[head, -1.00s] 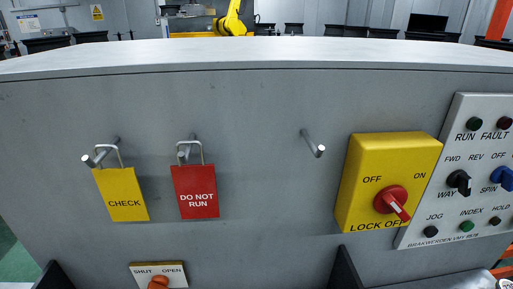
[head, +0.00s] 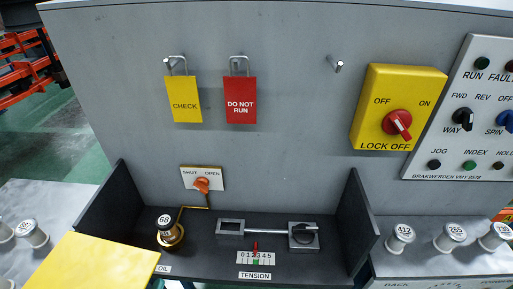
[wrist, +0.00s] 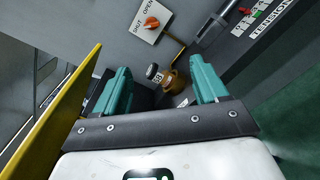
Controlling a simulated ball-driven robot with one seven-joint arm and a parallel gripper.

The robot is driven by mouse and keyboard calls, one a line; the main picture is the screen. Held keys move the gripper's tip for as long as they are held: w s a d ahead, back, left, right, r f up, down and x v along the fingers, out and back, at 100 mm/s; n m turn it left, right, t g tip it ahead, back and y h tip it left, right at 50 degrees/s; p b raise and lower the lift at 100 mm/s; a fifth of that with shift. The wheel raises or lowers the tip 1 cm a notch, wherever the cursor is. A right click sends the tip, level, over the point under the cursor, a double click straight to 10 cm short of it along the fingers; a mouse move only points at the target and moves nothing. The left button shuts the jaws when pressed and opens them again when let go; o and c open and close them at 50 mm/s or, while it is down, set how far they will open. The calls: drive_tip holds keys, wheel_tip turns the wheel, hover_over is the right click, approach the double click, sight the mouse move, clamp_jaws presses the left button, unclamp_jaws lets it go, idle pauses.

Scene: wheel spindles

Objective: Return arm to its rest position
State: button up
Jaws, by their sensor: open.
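In the wrist view my gripper (wrist: 162,95) is open, its two teal fingers apart with nothing held between them. Beyond the gap between the fingers stands the brass oil cup (wrist: 172,80) with a dark numbered cap. My gripper does not show in the head view. There the same oil cup (head: 170,236) stands upright at the left of the dark tray (head: 200,262).
A yellow CHECK tag (head: 185,101) and a red DO NOT RUN tag (head: 239,101) hang on pegs. A bare peg (head: 336,65) and yellow lock-off switch (head: 398,108) are to the right. A yellow panel (head: 98,262) lies lower left; it rises beside my gripper (wrist: 60,112).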

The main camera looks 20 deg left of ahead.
drive_tip(key=w+d+f+m+g+h, duration=0.3)
drive_tip(key=d+m, duration=0.2)
drive_tip(key=d, duration=0.4)
drive_tip(key=w+d+f+m+g+h, duration=0.25)
drive_tip(key=d+f+m, duration=0.2)
drive_tip(key=d, duration=0.45)
drive_tip(key=w+d+f+m+g+h, duration=0.3)
drive_tip(key=d+m, duration=0.2)
drive_tip(key=d, duration=0.5)
drive_tip(key=s+d+f+m+g+y, duration=0.1)
drive_tip(key=s+d+f+m+g, duration=0.2)
drive_tip(key=d, duration=0.4)
drive_tip(key=s+d+f+m+g, duration=0.1)
drive_tip(key=s+d+m+g, duration=0.1)
drive_tip(key=s+d+m, duration=0.35)
drive_tip(key=s+d+m+g+y, duration=0.2)
drive_tip(key=s+d+m+y, duration=0.1)
drive_tip(key=s+d+m, duration=0.3)
drive_tip(key=shift+s+d+f+g+y, duration=0.25)
drive_tip(key=shift+s+d+g+y, duration=0.1)
drive_tip(key=shift+s+d, duration=0.45)
